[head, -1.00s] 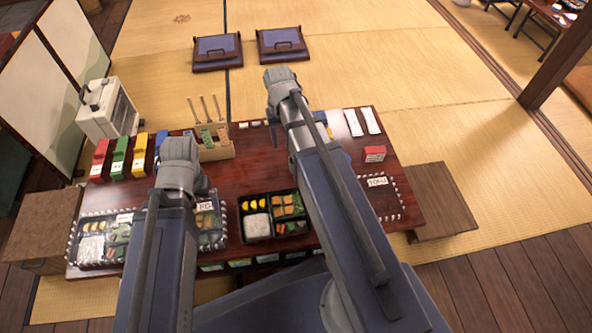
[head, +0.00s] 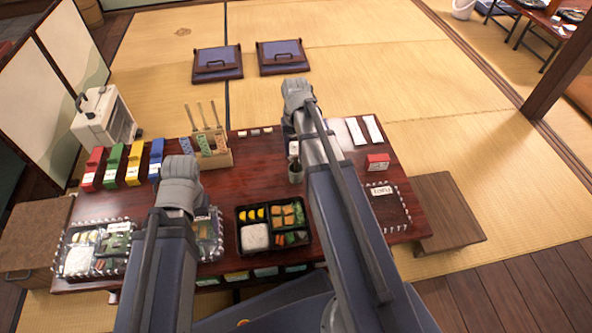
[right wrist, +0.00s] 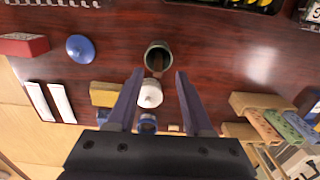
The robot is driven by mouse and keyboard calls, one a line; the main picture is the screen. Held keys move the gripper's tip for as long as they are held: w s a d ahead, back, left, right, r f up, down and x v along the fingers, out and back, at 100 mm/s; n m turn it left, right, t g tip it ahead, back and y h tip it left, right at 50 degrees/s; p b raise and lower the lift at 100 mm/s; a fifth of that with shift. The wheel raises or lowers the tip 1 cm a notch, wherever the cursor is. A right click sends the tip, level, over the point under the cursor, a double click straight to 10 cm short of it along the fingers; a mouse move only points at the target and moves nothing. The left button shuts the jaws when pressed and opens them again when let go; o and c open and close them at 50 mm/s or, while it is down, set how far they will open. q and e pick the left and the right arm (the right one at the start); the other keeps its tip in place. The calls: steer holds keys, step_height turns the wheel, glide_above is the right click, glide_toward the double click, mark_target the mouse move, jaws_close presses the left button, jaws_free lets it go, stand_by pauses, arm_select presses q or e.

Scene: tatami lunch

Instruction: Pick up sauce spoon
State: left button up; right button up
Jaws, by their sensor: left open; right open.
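A small grey cup (right wrist: 158,57) stands on the dark red table, with a brown stick-like part inside it and a white round end (right wrist: 150,94) toward my gripper. This looks like the sauce spoon, though its shape is foreshortened. In the head view the cup (head: 296,173) stands just left of my right arm, with a pale upright piece (head: 293,149) above it. My right gripper (right wrist: 160,76) is open, its fingers on either side of the white end, with no visible grip. My left gripper (head: 181,168) is over the table's left part; its fingertips are hidden.
Open bento boxes (head: 269,252) line the near table edge. A wooden rack (head: 211,159) with upright sticks stands at the back left, near coloured boxes (head: 135,166). A blue round lid (right wrist: 80,48), a red box (head: 378,162) and white strips (head: 356,131) lie on the right side.

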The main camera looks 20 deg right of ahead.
mark_target(296, 155)
arm_select(q)
steer(key=shift+f+b, duration=2.55)
steer(key=shift+f, duration=0.1)
arm_select(e)
steer(key=shift+w+d+f, duration=0.1)
steer(key=shift+w+f, duration=0.05)
steer(key=shift+f, duration=0.75)
steer(key=shift+w+d+f, duration=0.1)
steer(key=shift+w+f, duration=0.05)
steer(key=shift+f, duration=0.7)
steer(key=shift+w+f, duration=0.15)
steer(key=shift+f, duration=0.75)
arm_select(q)
steer(key=shift+r, duration=0.1)
arm_select(e)
steer(key=shift+r, duration=0.1)
jaws_close()
